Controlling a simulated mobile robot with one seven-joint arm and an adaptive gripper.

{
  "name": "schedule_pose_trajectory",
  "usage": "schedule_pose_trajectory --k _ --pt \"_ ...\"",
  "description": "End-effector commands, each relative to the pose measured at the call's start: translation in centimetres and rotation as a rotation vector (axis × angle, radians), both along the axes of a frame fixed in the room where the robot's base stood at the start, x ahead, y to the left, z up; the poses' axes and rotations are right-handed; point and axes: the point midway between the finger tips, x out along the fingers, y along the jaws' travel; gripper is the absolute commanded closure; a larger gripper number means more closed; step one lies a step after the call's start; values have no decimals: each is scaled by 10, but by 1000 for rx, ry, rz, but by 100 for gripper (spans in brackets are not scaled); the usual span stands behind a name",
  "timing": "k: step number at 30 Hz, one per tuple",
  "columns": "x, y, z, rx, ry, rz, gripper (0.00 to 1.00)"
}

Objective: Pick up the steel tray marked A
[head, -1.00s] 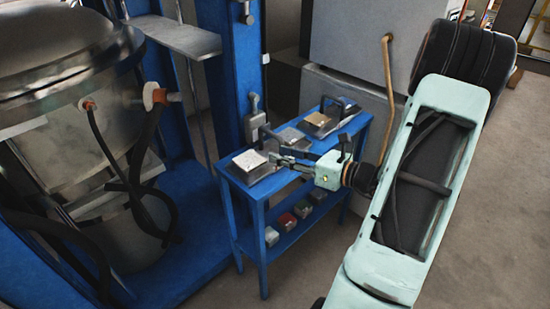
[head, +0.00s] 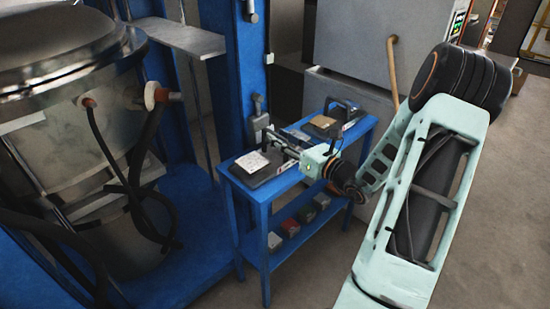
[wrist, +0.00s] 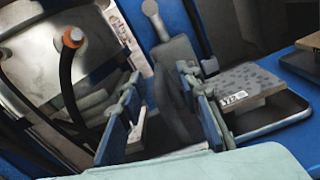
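A dark tray with a white tile (head: 251,162) on it lies at the near left end of the blue table in the head view. A middle tray with a grey speckled tile (wrist: 240,82) shows right of my fingers in the wrist view; my gripper mostly hides it in the head view. A third tray with a tan tile (head: 323,121) and a dark handle sits at the far end. No letter A is readable. In the wrist view my gripper (wrist: 160,88) is open, with nothing visibly held.
The blue table (head: 262,210) has a lower shelf with several small coloured blocks (head: 290,227). A blue column (head: 232,75) with a grey lever box (head: 257,105) stands close behind the table. A large steel vessel (head: 75,150) with black hoses stands left. Floor at right is open.

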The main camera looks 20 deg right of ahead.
Motion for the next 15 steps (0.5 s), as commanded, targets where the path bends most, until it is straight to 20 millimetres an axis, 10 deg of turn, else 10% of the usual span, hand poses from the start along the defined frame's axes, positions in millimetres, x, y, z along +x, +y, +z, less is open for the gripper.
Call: schedule_pose_trajectory --k 15 --pt "23 9 -1 0 0 0 82"
